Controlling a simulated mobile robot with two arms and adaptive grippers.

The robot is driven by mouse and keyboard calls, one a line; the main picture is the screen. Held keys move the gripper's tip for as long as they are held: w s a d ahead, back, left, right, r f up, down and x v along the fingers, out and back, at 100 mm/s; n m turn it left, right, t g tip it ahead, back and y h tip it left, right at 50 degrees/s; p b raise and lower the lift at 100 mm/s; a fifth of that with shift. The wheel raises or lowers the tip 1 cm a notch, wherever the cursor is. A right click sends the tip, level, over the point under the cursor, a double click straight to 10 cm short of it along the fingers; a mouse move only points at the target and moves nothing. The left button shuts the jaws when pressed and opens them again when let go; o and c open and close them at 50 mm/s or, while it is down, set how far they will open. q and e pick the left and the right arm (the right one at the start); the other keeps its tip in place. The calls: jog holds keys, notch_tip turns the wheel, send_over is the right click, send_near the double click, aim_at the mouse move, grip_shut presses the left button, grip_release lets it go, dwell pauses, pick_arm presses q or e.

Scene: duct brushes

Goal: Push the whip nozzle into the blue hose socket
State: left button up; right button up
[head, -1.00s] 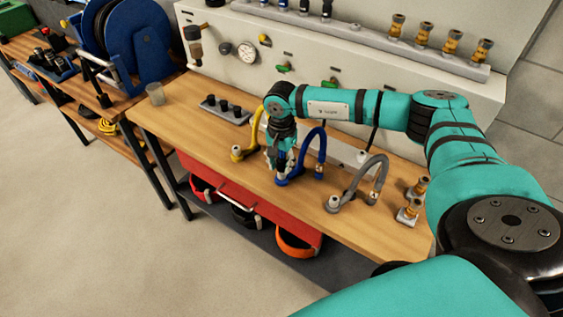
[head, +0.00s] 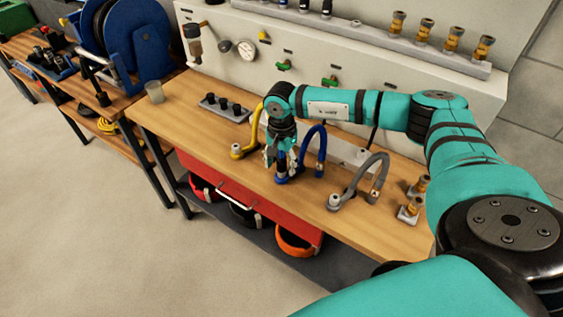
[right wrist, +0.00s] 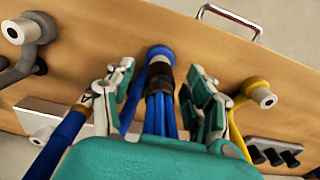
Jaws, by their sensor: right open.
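My right gripper (head: 281,165) points down at the workbench, over the base of the blue hose (head: 319,142). In the right wrist view, my right gripper (right wrist: 160,95) is open, with one finger on each side of the whip nozzle (right wrist: 160,75) and gaps between. The nozzle has a dark collar and blue strands that run towards the camera. Its collar end meets the blue socket (right wrist: 159,51) on the bench; how deep it sits is hidden. The blue hose also shows in the right wrist view (right wrist: 62,145), with a brass ring. My left gripper is not in view.
A yellow hose (head: 254,128) with its socket stands to the left, and a grey hose (head: 369,178) to the right. A grey rack with black caps (head: 225,108) is farther left. Brass fittings (head: 410,208) stand at the right. The bench front (head: 250,185) is clear.

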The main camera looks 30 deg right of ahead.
notch_tip(320, 180, up, 12)
jog(key=shift+r, duration=0.1)
dwell(0.4)
dwell(0.4)
